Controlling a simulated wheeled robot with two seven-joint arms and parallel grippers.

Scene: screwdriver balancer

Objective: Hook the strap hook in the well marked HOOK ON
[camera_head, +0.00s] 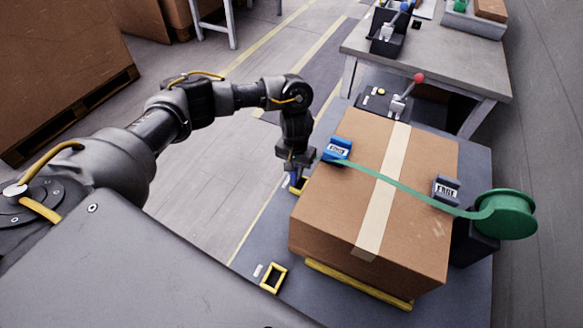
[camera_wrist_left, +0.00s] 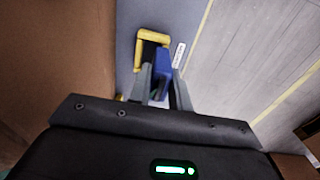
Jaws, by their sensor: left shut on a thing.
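My left gripper (camera_head: 297,172) is at the box's far-left side, low beside it. It is shut on the blue strap hook (camera_wrist_left: 162,82), which shows between the fingers in the left wrist view. A yellow-framed well (camera_wrist_left: 153,37) lies just beyond the hook there, with a small white label (camera_wrist_left: 179,54) too small to read. Whether the hook touches the well I cannot tell. The green strap (camera_head: 400,187) runs from the green reel (camera_head: 507,214) across the box top to a blue labelled block (camera_head: 337,150) at its left edge. My right gripper is not in view.
The cardboard box (camera_head: 330,215) stands on a grey platform (camera_head: 473,165). A second yellow-framed well (camera_head: 273,278) is near the front left. A dark labelled block (camera_head: 446,189) sits at the box's right edge. A red-knobbed lever (camera_head: 403,97) stands behind the box.

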